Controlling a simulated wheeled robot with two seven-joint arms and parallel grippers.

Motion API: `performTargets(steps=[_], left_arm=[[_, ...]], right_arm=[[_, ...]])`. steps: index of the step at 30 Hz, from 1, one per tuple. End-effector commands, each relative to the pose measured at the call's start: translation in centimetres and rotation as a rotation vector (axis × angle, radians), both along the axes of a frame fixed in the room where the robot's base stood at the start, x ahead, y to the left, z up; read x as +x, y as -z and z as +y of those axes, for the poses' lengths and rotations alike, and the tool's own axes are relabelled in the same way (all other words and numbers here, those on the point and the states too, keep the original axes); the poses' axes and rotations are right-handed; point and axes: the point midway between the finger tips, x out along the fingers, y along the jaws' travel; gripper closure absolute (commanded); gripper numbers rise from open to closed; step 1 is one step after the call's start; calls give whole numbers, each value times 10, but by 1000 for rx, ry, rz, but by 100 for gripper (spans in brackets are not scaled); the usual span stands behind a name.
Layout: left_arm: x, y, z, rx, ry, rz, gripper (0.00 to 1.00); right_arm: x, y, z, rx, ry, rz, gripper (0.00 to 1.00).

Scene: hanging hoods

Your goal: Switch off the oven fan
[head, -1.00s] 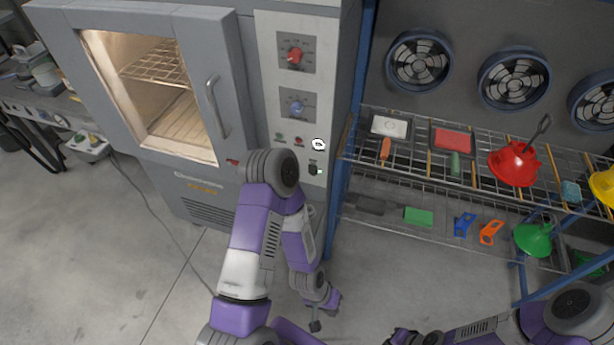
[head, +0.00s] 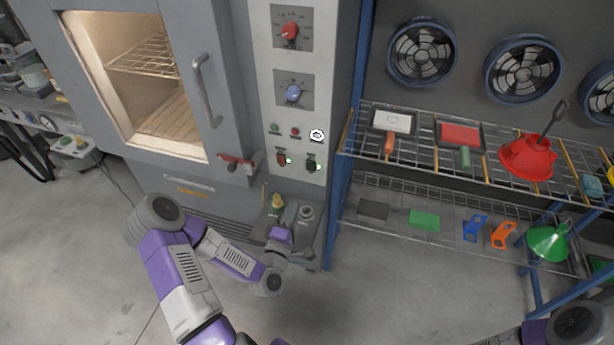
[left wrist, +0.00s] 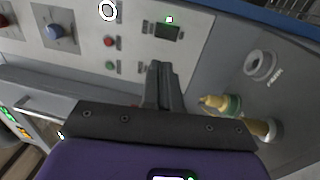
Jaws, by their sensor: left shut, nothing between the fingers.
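The oven's control panel (head: 300,110) carries two dark rocker switches low down. The left switch (head: 282,160) and the right switch (head: 311,164) each have a lit green lamp. A white round mark (head: 317,136) sits above the right switch. The switch labels are too small to read. My left gripper (head: 284,226) is shut and empty, below the switches and apart from them. In the left wrist view its fingers (left wrist: 162,85) point at the panel and overlap the left switch, hiding most of it; the right switch (left wrist: 165,31) shows beyond them. My right gripper is out of view.
Red (head: 290,30) and blue (head: 293,93) knobs sit above small green and red buttons. A brass valve (head: 277,203) and grey port (head: 306,212) sit below the panel. A red latch (head: 236,160) is left. A blue-framed wire rack (head: 350,150) stands right.

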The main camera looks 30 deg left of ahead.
Motion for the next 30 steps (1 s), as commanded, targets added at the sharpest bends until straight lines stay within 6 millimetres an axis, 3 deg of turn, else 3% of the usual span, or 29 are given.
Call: performTargets(steps=[11, 24, 30], left_arm=[[11, -1, 2, 4, 0, 3, 100], [95, -11, 22, 5, 1, 2, 100], [124, -14, 29, 2, 2, 5, 100]], right_arm=[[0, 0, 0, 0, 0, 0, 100], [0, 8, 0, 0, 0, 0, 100], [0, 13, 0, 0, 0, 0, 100]])
